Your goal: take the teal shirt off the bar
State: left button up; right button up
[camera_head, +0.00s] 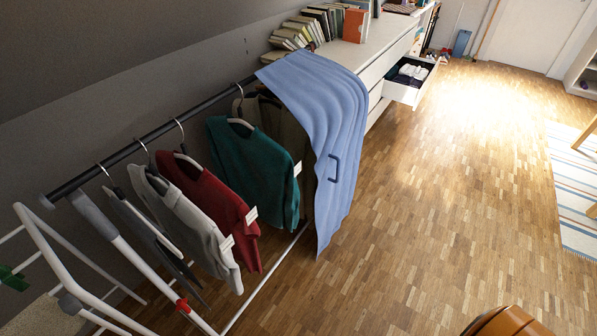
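The teal shirt (250,165) hangs on a hanger from the dark bar (150,137), which runs from the lower left to the upper right. A red shirt (208,200) hangs just left of it. A light blue cloth (325,110) is draped over the bar's right end, beside the teal shirt, and partly hides dark clothes behind it. A white tag shows at the teal shirt's right edge. Neither of my grippers is in view.
A grey garment (190,222) hangs left of the red shirt. The rack's white frame (75,280) stands at the lower left. A white dresser (345,55) with books (305,30) and an open drawer (403,92) stands behind. The wooden floor (450,190) at right is mostly clear.

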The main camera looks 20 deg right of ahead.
aim_at(257, 169)
jog(key=z, duration=0.35)
jog(key=i+l+u, duration=0.5)
jog(key=l, duration=0.3)
jog(key=i+l+u, duration=0.1)
jog(key=l+u, duration=0.15)
jog(key=l, duration=0.15)
jog(key=i+l+u, duration=0.2)
jog(key=l, duration=0.3)
jog(key=l+u, duration=0.25)
jog(key=l, duration=0.2)
jog(key=l+u, duration=0.25)
jog(key=l, duration=0.25)
